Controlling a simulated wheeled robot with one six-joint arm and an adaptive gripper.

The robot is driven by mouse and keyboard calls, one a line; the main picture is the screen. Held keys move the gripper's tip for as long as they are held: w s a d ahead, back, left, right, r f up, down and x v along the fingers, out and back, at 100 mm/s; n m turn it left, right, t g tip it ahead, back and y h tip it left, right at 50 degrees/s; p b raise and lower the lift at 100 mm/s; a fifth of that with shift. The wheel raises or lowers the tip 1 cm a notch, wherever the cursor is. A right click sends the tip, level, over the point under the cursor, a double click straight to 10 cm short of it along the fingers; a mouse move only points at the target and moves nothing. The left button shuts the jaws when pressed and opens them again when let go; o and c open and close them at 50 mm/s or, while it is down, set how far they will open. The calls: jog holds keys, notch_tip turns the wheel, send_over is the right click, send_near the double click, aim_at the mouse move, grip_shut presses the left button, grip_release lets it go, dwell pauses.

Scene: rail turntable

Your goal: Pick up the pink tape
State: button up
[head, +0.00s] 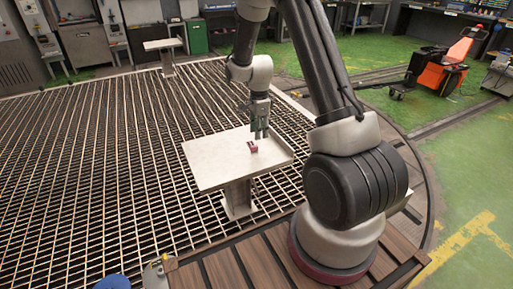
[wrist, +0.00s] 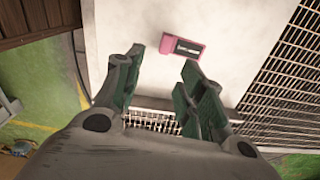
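The pink tape (head: 252,147) is a small pink block with a dark marking, lying on the light metal top of a pedestal table (head: 215,174). In the wrist view the pink tape (wrist: 181,45) lies flat on the tabletop (wrist: 120,25), beyond the fingertips. My gripper (head: 260,131) is above the table, close to the tape and apart from it. In the wrist view my gripper (wrist: 162,62) has its green-padded fingers spread with a clear gap and nothing between them.
The table stands over a metal grating (head: 110,170). A second small pedestal table (head: 163,44) stands farther back. An orange machine (head: 444,75) is on the green floor at the right. The tabletop around the tape is clear.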

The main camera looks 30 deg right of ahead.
aim_at(252, 144)
jog(key=f, duration=0.7)
jog(key=shift+w+a, duration=0.2)
jog(key=shift+a, duration=0.1)
jog(key=c, duration=0.8)
